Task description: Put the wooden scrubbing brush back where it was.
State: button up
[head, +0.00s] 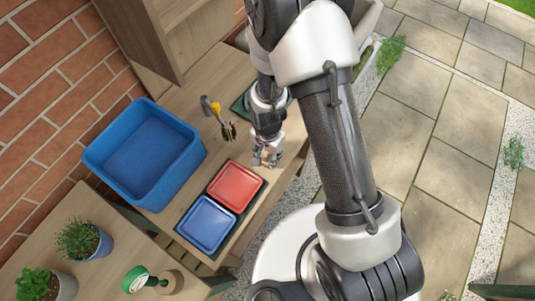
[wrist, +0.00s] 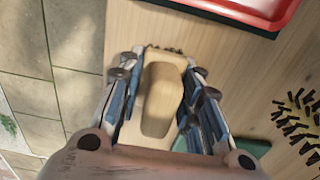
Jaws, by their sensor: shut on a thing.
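The wooden scrubbing brush (wrist: 160,98) is a pale wooden block between my gripper's fingers in the wrist view, with a little dark bristle showing at its far end. My gripper (wrist: 163,92) is shut on it, one finger on each side. In the head view my gripper (head: 267,158) is over the wooden bench (head: 180,201), just beyond the red tray. The brush is small and partly covered by the fingers there. I cannot tell whether it touches the bench.
The red tray (head: 235,186) and blue tray (head: 206,223) lie on a dark base. A blue tub (head: 145,153) stands left. A dark-bristled tool (head: 228,130) and a green mat (wrist: 249,147) are close by. Potted plants (head: 84,239) and green tape (head: 136,279) are nearer.

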jog(key=o, duration=1.2)
notch_tip(320, 180, up, 12)
jog(key=p, duration=0.4)
jog(key=shift+r, duration=0.15)
jog(key=shift+w+r, duration=0.1)
jog(key=shift+r, duration=0.25)
jog(key=s+d+r+n+t, duration=0.1)
jog(key=s+d+r+n, duration=0.15)
jog(key=r, duration=0.55)
jog(key=s+d+r+n+t, duration=0.1)
jog(key=d+r, duration=0.2)
jog(key=r, duration=0.4)
jog(key=s+d+r+n+t, duration=0.1)
jog(key=s+d+r+n, duration=0.15)
jog(key=r, duration=0.55)
jog(key=s+d+r+n+t, duration=0.1)
jog(key=s+d+r, duration=0.2)
jog(key=s+r, duration=0.2)
jog(key=s, duration=0.2)
jog(key=shift+s+n+t, duration=0.3)
jog(key=shift+s, duration=0.05)
